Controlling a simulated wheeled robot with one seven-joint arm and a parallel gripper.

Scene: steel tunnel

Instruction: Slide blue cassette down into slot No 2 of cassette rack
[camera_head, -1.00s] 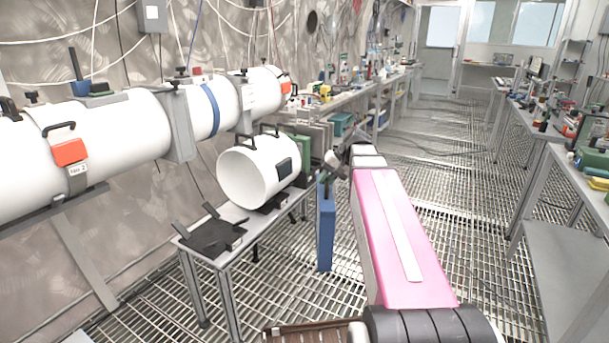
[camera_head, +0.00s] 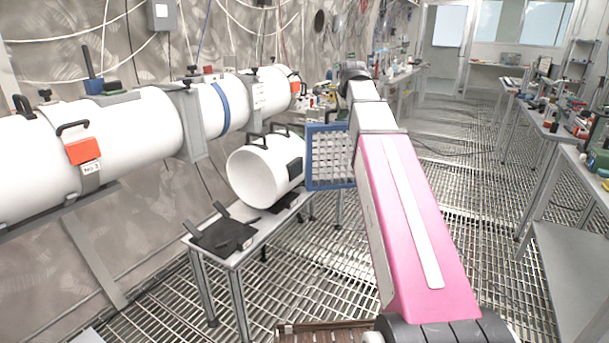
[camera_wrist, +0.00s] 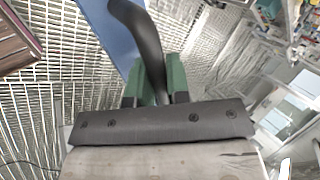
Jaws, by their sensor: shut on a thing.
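The blue cassette (camera_head: 309,160), a flat blue frame around a pale grid, hangs upright in the head view just right of the open white cylinder. Its grid face is turned towards the head camera. In the wrist view the cassette (camera_wrist: 108,30) is a plain blue strip behind a curved black handle (camera_wrist: 148,40). My gripper (camera_wrist: 155,82) has its green-padded fingers closed on this handle. In the head view the gripper is hidden by my pink and white arm.
The white cylinder (camera_head: 254,174) and a black cradle (camera_head: 222,233) stand on a small table close left of the cassette. A long white tube (camera_head: 120,135) runs along the left wall. Cluttered benches line both sides.

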